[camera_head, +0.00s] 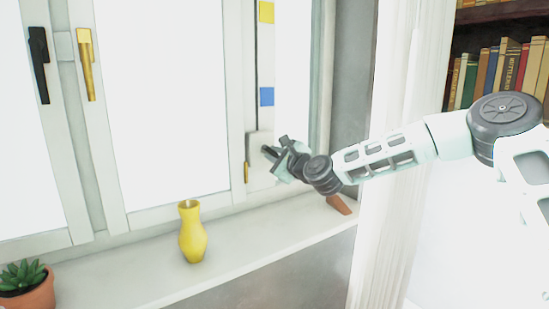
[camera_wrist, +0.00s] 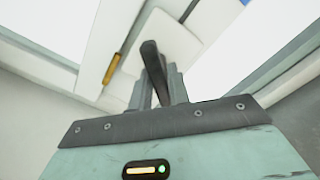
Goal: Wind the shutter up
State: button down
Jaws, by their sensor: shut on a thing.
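The shutter winder is a white box (camera_head: 259,165) on the right window frame with a dark crank handle (camera_head: 267,151). The box (camera_wrist: 172,45) and its dark handle (camera_wrist: 152,60) also show in the wrist view. My gripper (camera_head: 273,153) reaches in from the right. In the wrist view my gripper (camera_wrist: 158,88) has its fingers on both sides of the handle and is shut on it. A strip with yellow and blue patches (camera_head: 266,97) runs above the box. I cannot tell from these views how far the shutter is up.
A yellow vase (camera_head: 192,233) and a potted succulent (camera_head: 26,284) stand on the sill (camera_head: 150,268). A brown wedge-shaped thing (camera_head: 339,204) lies at the sill's right end. A black handle (camera_head: 39,65) and a gold handle (camera_head: 86,65) are on the window frames. A pale curtain (camera_head: 385,170) hangs behind my arm.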

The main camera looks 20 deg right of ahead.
jog(key=shift+m, duration=0.6)
jog(key=c, duration=1.3)
grip_release()
jog(key=shift+c, duration=0.2)
jog(key=v, duration=1.7)
jog(key=shift+s+b, duration=0.15)
jog(key=shift+b, duration=0.2)
